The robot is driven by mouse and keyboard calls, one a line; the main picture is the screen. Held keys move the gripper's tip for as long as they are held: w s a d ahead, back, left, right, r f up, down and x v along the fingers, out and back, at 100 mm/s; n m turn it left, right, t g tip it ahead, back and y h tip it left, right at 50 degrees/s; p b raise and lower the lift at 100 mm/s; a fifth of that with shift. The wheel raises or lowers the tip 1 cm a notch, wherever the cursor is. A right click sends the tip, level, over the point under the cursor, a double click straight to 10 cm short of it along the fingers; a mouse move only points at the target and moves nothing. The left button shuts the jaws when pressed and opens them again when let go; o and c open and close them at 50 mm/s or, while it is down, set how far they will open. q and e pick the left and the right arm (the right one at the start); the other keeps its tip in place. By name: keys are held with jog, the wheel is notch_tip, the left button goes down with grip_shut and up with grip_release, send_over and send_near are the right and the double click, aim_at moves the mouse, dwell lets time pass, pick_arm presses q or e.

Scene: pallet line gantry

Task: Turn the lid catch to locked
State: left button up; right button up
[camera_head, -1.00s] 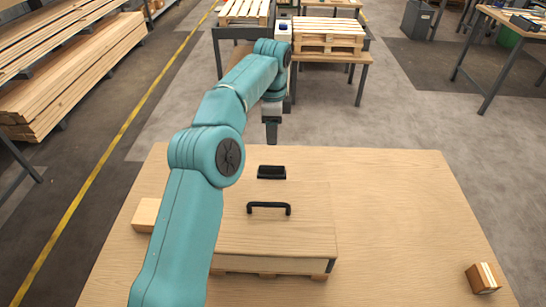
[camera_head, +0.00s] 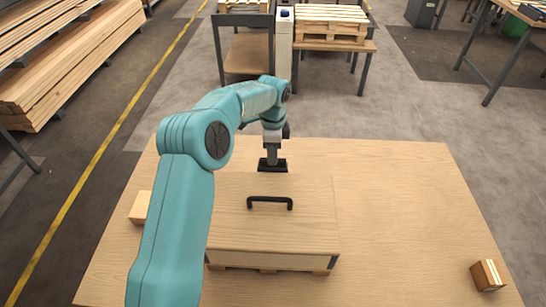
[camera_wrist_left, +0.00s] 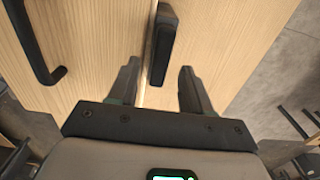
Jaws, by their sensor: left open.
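A large wooden box with a flat lid (camera_head: 310,215) sits on the table, with a black handle (camera_head: 270,200) on top. The black lid catch (camera_head: 281,167) is at the box's far edge, behind the handle. My left gripper (camera_head: 271,160) points down at the catch and partly covers it. In the left wrist view, the catch (camera_wrist_left: 162,50) is a dark bar whose near end reaches between the open fingers (camera_wrist_left: 159,72). A gap shows on both sides, and I cannot tell how high the fingertips are above it. The handle (camera_wrist_left: 35,50) shows at upper left. My right gripper is out of view.
A pale wooden block (camera_head: 140,206) lies left of the box, partly behind my left arm. A small brown block (camera_head: 487,275) sits at the table's right front. Pallets stand on benches behind.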

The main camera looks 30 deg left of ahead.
pick_arm(q)
notch_tip(320, 180, down, 2)
jog(key=shift+a+f, duration=0.1)
jog(key=shift+f, duration=0.5)
grip_shut()
